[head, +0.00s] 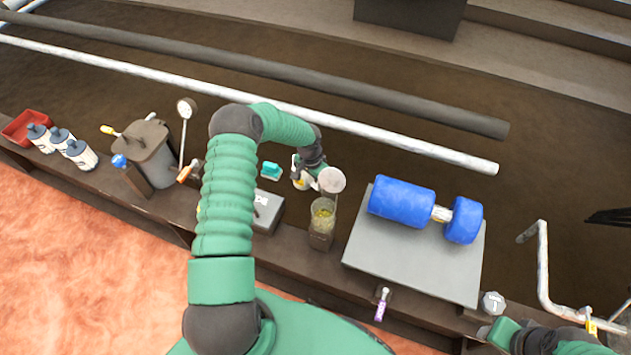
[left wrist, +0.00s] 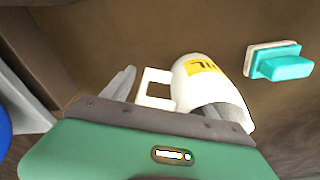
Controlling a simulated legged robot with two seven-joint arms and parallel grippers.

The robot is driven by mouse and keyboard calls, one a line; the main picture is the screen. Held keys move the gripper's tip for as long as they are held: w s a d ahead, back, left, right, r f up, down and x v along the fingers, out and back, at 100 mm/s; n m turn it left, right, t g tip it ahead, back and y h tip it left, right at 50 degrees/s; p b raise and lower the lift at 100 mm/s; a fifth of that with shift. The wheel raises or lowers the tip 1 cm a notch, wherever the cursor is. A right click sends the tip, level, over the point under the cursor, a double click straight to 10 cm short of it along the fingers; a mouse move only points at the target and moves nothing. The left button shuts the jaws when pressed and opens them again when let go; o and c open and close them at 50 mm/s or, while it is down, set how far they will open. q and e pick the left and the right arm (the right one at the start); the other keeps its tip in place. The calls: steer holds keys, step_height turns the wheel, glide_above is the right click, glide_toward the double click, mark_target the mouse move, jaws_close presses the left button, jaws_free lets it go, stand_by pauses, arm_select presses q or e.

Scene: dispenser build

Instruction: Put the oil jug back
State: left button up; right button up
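The oil jug is white with a yellow label. It shows in the left wrist view (left wrist: 203,73) just beyond my left gripper, with its square handle toward the gripper's middle. In the head view the jug (head: 300,183) is small and partly hidden by my left gripper (head: 312,174), beside the glass dispenser jar (head: 323,214). In the wrist view one grey finger stands left of the handle, with a gap between; the fingers look apart. A dark grey part overlaps the jug's lower end. My right gripper (head: 500,332) is at the bottom right; its fingers are unclear.
A grey board (head: 410,268) with a blue roller (head: 402,200) lies to the right. A teal-handled block (head: 271,171) is near the jug. A dark bin (head: 152,155), white bottles (head: 81,154) and a red tray (head: 24,127) stand left. A long pale pipe (head: 400,145) runs behind.

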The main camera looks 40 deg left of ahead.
arm_select(q)
step_height(320, 180, up, 12)
steer(key=s+p, duration=0.1)
steer(key=p, duration=0.4)
steer(key=shift+s, duration=0.2)
steer(key=shift+a+r, duration=0.1)
